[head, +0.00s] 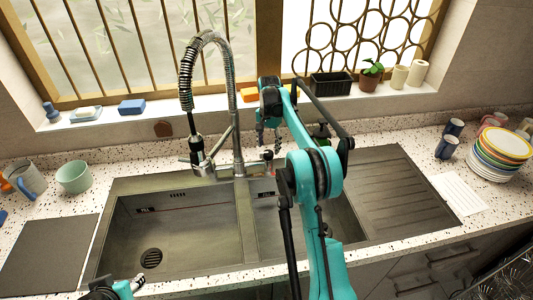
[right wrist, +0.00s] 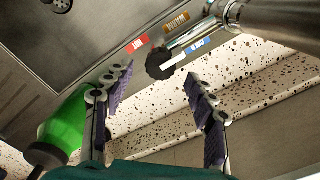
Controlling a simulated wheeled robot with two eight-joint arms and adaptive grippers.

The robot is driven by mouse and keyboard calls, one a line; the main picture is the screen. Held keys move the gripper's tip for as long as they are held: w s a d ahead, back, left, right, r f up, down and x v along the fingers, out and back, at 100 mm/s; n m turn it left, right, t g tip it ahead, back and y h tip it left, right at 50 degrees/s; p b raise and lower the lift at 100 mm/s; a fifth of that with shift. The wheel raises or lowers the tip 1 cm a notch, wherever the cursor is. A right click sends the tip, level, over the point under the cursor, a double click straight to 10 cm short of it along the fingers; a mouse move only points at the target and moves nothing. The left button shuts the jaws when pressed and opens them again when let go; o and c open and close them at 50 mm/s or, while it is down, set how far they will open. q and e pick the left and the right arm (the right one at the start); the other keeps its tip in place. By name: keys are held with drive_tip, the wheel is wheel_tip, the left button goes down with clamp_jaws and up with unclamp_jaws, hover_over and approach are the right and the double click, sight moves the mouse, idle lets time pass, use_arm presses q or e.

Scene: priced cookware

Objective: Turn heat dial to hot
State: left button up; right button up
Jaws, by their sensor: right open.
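The heat dial is a metal lever with a black knob (right wrist: 160,64), coming off the chrome faucet in the right wrist view. Around it are a red label (right wrist: 137,43), an orange label (right wrist: 177,22) and a blue label (right wrist: 198,47). The lever's rod passes between the orange and blue labels. My right gripper (right wrist: 162,90) is open and empty, its fingers on either side of the knob in this view; I cannot tell whether they touch it. In the head view my right gripper (head: 268,138) is behind the sink, right of the faucet (head: 236,130). My left gripper (head: 125,289) shows only partly at the bottom edge.
A green bottle (right wrist: 65,125) stands close beside one right finger. The double sink (head: 180,225) lies in front of the faucet. The windowsill behind holds sponges, a black planter (head: 331,84) and a plant pot (head: 369,82). Stacked plates (head: 500,155) and cups are at the right.

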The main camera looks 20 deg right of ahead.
sight(268, 152)
drive_tip(key=shift+f+b, duration=0.4)
drive_tip(key=shift+f, duration=1.6)
drive_tip(key=c, duration=1.2)
drive_tip(key=shift+o, duration=0.2)
